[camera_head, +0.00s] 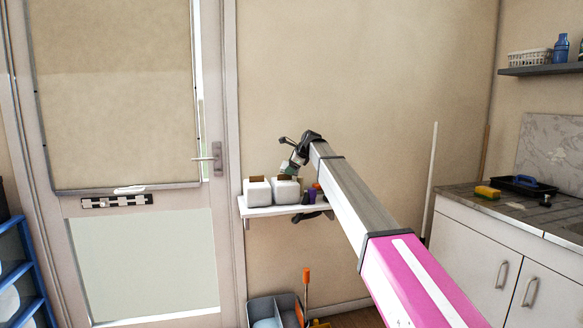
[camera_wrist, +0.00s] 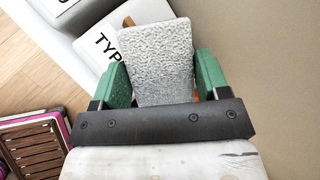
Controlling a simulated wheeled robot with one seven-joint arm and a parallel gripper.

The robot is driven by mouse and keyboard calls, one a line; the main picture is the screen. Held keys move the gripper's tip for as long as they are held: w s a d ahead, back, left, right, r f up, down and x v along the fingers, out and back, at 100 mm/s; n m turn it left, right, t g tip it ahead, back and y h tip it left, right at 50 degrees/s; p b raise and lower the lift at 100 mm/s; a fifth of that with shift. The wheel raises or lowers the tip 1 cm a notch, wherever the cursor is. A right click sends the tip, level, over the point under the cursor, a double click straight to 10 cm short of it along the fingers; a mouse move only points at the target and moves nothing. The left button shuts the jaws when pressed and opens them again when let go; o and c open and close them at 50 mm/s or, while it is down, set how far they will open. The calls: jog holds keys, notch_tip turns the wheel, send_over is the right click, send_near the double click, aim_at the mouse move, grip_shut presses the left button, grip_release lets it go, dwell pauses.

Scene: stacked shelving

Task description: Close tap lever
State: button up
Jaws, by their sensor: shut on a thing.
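I cannot make out a tap or its lever in either view. My gripper (camera_head: 290,166) is above the small wall shelf, close to the white containers. In the wrist view its two green fingers (camera_wrist: 160,72) are on either side of a grey, rough-surfaced block (camera_wrist: 155,58) and shut on it. The block covers part of what lies behind it. A bit of orange or brown shows beside the right finger.
White containers (camera_head: 257,191) stand on the shelf (camera_head: 262,212); one shows "TYP" (camera_wrist: 103,44) in the wrist view. A door with a lever handle (camera_head: 212,158) is left. A grey bin (camera_head: 278,309) is below. A counter (camera_head: 500,212) is right.

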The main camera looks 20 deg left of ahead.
jog(key=shift+f, duration=0.55)
jog(key=o, duration=0.8)
jog(key=shift+r, duration=0.55)
jog(key=v, duration=1.2)
jog(key=shift+s, duration=0.1)
